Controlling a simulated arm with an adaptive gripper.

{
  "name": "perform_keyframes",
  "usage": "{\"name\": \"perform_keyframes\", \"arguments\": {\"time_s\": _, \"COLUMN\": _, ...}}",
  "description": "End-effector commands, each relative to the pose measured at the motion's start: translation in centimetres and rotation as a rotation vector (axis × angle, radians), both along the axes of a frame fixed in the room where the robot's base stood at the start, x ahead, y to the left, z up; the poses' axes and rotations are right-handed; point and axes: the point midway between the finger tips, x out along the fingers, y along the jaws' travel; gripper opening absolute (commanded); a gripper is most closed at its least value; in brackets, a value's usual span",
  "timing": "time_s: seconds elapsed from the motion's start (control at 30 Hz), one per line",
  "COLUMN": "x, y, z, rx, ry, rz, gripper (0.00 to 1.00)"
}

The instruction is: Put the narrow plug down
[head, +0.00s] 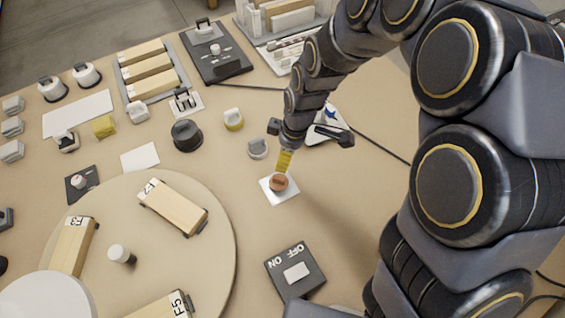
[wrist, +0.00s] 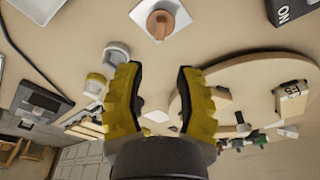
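An orange-brown round-topped piece (head: 278,182), perhaps the narrow plug, stands on a small white square plate (head: 284,198) on the bench. The piece (wrist: 160,23) and its plate (wrist: 181,12) also show at the top of the wrist view. My gripper (head: 284,163) is just above the piece in the head view, with its yellow fingers pointing down. In the wrist view my gripper (wrist: 159,78) has its two fingers well apart, with nothing held between them. The piece lies beyond the fingertips, apart from them. Its lower part is hard to make out.
An ON/OFF switch box (head: 295,272) stands in front, and a round turntable (head: 205,262) with labelled blocks lies to the left. A white round piece (head: 257,148), a yellow one (head: 233,119) and a black knob (head: 187,135) stand behind. Bare bench lies around the plate.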

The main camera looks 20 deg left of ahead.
Motion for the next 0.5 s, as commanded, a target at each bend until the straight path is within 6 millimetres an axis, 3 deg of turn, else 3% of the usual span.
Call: {"name": "perform_keyframes", "arguments": {"time_s": 0.5, "x": -0.2, "y": -1.0, "z": 2.0, "rx": -0.005, "ry": 0.006, "rz": -0.041, "gripper": 0.34}}
